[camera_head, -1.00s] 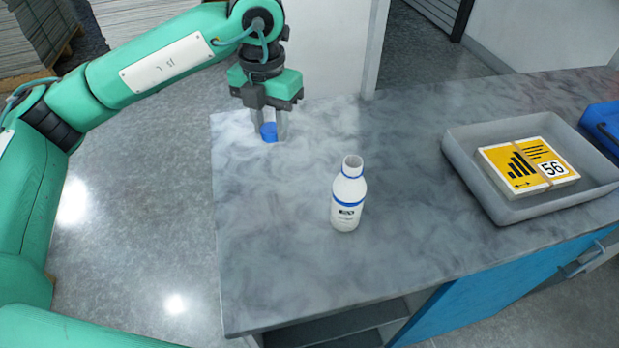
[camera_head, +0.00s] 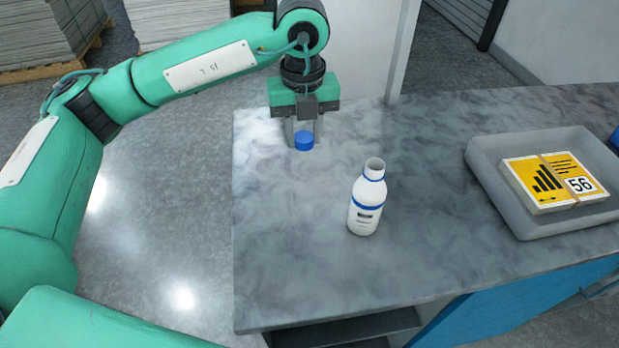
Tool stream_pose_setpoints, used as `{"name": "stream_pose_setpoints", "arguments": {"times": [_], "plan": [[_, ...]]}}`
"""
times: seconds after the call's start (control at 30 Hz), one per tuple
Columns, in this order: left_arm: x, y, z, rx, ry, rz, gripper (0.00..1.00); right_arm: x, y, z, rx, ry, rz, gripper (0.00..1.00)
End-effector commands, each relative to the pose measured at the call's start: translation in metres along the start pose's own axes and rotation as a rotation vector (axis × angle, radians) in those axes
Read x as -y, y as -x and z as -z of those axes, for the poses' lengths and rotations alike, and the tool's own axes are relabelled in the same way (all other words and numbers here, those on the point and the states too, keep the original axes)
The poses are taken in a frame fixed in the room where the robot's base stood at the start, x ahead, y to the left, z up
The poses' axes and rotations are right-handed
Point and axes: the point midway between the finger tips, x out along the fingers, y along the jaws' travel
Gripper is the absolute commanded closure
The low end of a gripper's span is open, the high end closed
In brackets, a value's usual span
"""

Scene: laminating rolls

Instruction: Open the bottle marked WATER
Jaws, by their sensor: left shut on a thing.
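A white bottle (camera_head: 368,203) with blue bands stands upright on the grey table. Its neck is open and bare, with no cap on it. The print on its label is too small to read. My left gripper (camera_head: 304,137) is shut on a blue cap (camera_head: 304,142), at the back left of the table and apart from the bottle. I cannot tell whether the cap touches the table top. My right gripper is not in view.
A grey tray (camera_head: 484,172) holding a yellow banded stack marked 56 (camera_head: 552,183) stands at the right of the table (camera_head: 300,275). The table's left and front parts are clear. Paper stacks (camera_head: 60,35) stand on the floor at the back left.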

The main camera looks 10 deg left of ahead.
Motion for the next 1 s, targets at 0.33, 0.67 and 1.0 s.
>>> {"name": "stream_pose_setpoints", "arguments": {"times": [0.33, 0.67, 1.0], "plan": [[-0.001, -0.081, 0.000, -0.002, -0.002, -0.001, 0.95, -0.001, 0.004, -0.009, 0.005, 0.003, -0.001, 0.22], [-0.001, -0.112, 0.000, -0.002, -0.001, -0.002, 0.95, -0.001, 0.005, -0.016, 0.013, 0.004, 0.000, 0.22], [0.000, -0.137, 0.000, 0.001, -0.002, 0.000, 0.95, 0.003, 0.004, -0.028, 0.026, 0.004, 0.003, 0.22]]}}
